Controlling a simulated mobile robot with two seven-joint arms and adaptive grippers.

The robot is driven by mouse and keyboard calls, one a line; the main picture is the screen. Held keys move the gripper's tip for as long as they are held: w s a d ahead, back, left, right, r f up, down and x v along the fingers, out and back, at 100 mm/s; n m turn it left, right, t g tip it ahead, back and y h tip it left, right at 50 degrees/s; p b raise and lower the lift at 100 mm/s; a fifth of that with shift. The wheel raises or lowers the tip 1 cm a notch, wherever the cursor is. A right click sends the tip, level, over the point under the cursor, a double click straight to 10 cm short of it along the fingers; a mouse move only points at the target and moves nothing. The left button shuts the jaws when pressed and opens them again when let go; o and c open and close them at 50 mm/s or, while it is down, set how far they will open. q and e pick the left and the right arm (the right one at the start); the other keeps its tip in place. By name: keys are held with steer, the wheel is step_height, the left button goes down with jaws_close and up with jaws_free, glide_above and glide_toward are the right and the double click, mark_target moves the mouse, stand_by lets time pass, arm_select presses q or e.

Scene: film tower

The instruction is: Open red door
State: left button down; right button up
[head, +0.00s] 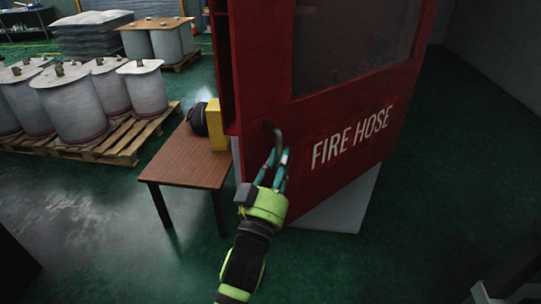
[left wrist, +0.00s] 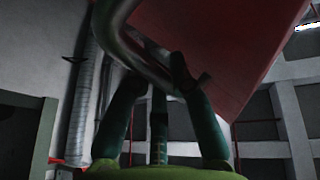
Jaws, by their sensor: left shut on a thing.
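The red door (head: 345,100) bears a dark window and the white words FIRE HOSE. It appears ajar, its lower edge slanting out over the pale base (head: 345,208) of the cabinet. A curved grey handle (head: 278,137) is on the door's lower left; it also shows at the top of the left wrist view (left wrist: 130,45). My left gripper (head: 278,160) is shut on the handle, its teal fingers (left wrist: 160,110) around the bar. The fingers partly hide the handle.
A small brown table (head: 185,165) stands left of the cabinet, with a yellow and black object (head: 217,125) on it. Pallets with grey drums (head: 75,105) stand further left.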

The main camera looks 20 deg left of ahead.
arm_select(q)
steer(key=shift+d, duration=0.1)
steer(key=c, duration=1.1)
jaws_free()
steer(key=v, duration=0.7)
steer(key=shift+s, duration=0.3)
